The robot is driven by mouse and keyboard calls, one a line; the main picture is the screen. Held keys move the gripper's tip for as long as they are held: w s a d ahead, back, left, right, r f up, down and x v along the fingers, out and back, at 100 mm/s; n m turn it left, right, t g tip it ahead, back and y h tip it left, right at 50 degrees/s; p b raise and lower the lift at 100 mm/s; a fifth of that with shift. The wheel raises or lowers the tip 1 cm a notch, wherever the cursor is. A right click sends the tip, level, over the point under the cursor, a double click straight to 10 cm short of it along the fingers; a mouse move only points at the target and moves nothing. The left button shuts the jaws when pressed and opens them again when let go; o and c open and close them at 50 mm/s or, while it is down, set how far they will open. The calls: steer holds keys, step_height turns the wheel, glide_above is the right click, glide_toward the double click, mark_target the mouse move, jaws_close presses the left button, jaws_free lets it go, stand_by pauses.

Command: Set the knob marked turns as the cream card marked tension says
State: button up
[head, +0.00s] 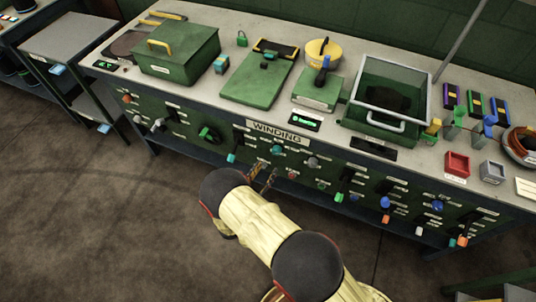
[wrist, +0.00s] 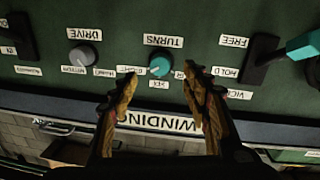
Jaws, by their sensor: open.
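The turns knob (wrist: 160,64) is a small round teal knob on the green panel, seen upside down in the wrist view under a label reading TURNS. Labels around it read EIGHT and SIX, and another is partly hidden by a finger. I cannot make out its pointer for sure. In the head view the teal knob (head: 276,150) sits just below the WINDING sign. My gripper (head: 265,174) is open in front of the panel, its fingers on either side of the knob in the wrist view and apart from it. No card legibly marked tension shows.
The grey drive knob (wrist: 84,56) and a teal-handled lever (wrist: 300,46) marked FREE and HOLD flank the knob. The WINDING sign (head: 278,132) is on the panel. A pale card (head: 526,187), unreadable, lies at the bench's right end. The floor at left is clear.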

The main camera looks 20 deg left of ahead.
mark_target(275, 153)
steer(key=w, duration=0.2)
steer(key=w+b, duration=0.1)
steer(key=w, duration=0.2)
steer(key=w+d, duration=0.1)
steer(key=w, duration=0.1)
steer(key=shift+w+d+r+b, duration=0.1)
steer(key=shift+w+r+b, duration=0.15)
steer(key=shift+w+b, duration=0.15)
steer(key=shift+c, duration=1.3)
steer(key=c, duration=0.9)
